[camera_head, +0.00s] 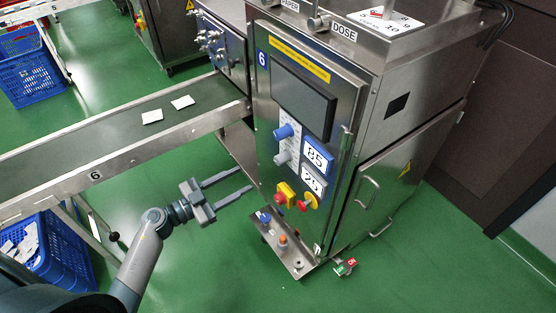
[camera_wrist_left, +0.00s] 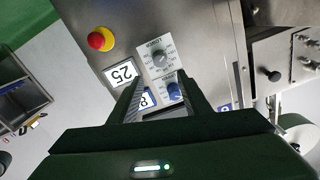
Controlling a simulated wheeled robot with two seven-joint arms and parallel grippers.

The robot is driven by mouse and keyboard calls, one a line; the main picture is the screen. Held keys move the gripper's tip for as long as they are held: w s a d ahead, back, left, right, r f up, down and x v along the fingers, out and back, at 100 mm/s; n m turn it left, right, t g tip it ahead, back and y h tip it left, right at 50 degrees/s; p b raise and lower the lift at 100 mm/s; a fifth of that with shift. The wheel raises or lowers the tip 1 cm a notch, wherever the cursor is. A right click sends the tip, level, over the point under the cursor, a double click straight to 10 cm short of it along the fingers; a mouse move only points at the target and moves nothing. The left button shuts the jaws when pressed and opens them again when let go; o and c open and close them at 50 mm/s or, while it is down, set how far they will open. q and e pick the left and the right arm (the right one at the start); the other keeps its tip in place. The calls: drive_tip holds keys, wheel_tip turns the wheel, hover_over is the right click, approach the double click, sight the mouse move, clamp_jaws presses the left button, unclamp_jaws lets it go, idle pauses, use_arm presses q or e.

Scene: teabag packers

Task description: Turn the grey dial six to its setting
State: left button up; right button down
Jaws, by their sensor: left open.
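The grey dial (camera_head: 281,157) sits on the white scale plate on the front of the steel machine marked 6 (camera_head: 345,140), below the blue dial (camera_head: 283,131). In the left wrist view the grey dial (camera_wrist_left: 160,58) lies just beyond the fingertips, with a ring of scale marks around it; its pointer is too small to read. A white card (camera_head: 312,181) beside it reads 25. My left gripper (camera_head: 245,179) is open and empty, apart from the panel, its fingers pointing toward it. In the left wrist view the blue dial (camera_wrist_left: 174,90) shows between the fingers. My right gripper is out of view.
A blue card (camera_head: 317,157) reads 85. A yellow switch (camera_head: 286,193) and red emergency button (camera_head: 303,206) sit below the dials. A small steel shelf (camera_head: 297,262) juts out lower down. The conveyor (camera_head: 100,131) with two teabags runs left; a blue crate (camera_head: 62,262) stands under it.

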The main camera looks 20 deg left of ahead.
sight(276, 161)
use_arm(q)
drive_tip(key=x, duration=1.3)
drive_tip(key=shift+b+x, duration=0.3)
drive_tip(key=shift+x, duration=0.5)
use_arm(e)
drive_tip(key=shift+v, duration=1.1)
use_arm(q)
drive_tip(key=shift+c, duration=1)
drive_tip(key=c, duration=0.9)
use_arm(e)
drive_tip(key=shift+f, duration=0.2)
